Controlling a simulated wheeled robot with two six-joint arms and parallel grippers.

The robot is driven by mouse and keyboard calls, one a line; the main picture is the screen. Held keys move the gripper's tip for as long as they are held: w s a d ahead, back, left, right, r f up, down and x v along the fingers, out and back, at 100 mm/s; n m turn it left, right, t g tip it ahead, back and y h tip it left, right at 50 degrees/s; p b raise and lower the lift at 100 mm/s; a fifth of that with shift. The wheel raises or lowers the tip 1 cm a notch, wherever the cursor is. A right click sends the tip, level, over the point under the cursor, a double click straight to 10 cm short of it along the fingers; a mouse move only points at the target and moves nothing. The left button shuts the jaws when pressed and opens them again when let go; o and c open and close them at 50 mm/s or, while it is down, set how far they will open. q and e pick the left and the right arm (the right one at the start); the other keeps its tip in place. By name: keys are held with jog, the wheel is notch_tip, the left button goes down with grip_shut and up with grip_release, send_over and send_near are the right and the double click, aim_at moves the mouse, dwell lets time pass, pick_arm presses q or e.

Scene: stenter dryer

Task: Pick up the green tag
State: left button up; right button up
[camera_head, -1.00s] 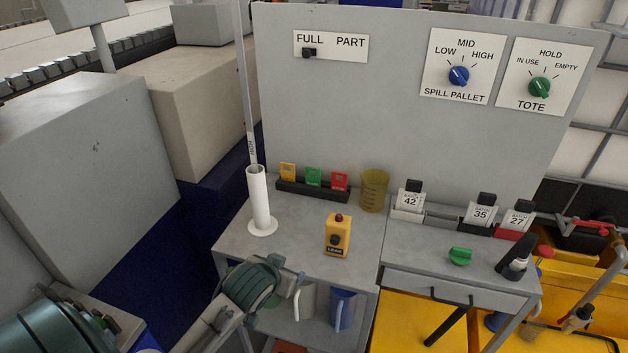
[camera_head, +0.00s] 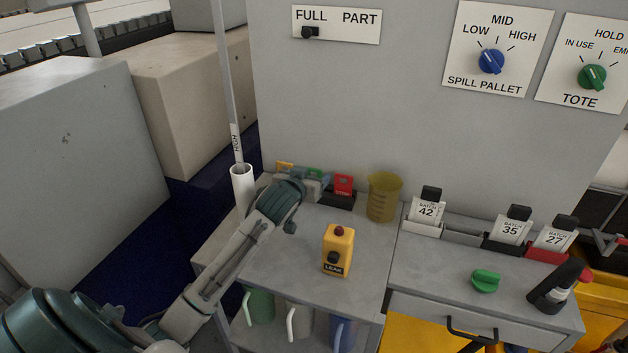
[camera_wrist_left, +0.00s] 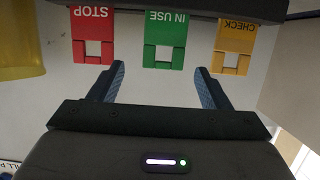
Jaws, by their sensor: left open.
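The green tag (camera_wrist_left: 166,38), marked IN USE, stands in a dark rack between a red STOP tag (camera_wrist_left: 92,35) and a yellow CHECK tag (camera_wrist_left: 233,45). In the left wrist view it lies between and beyond the fingertips of my left gripper (camera_wrist_left: 159,72), which is open and empty. In the head view my left gripper (camera_head: 308,184) is at the rack, and the green tag (camera_head: 315,172) is mostly hidden behind it. The red tag (camera_head: 343,185) shows to its right and a bit of the yellow tag (camera_head: 285,166) to its left. My right gripper is not in view.
A white upright tube (camera_head: 242,178) stands left of the rack, close to my arm. A yellow beaker (camera_head: 383,197) stands right of it. A yellow LEAK device (camera_head: 338,249) is on the bench in front. Batch tags and a green knob (camera_head: 485,281) are further right.

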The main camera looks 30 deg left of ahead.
aim_at(316, 170)
pick_arm(q)
jog(key=shift+w+a+f, duration=0.1)
jog(key=shift+w+f, duration=0.1)
jog(key=shift+w, duration=0.2)
jog(key=shift+w+a+f, duration=0.1)
jog(key=shift+w, duration=0.2)
jog(key=p+x, duration=0.2)
jog(key=x, duration=0.2)
jog(key=shift+a, duration=0.2)
jog(key=shift+w+a+f, duration=0.1)
jog(key=shift+w+f, duration=0.1)
jog(key=shift+w, duration=0.2)
jog(key=shift+c, duration=1.1)
jog(key=c, duration=0.7)
jog(key=shift+c, duration=0.7)
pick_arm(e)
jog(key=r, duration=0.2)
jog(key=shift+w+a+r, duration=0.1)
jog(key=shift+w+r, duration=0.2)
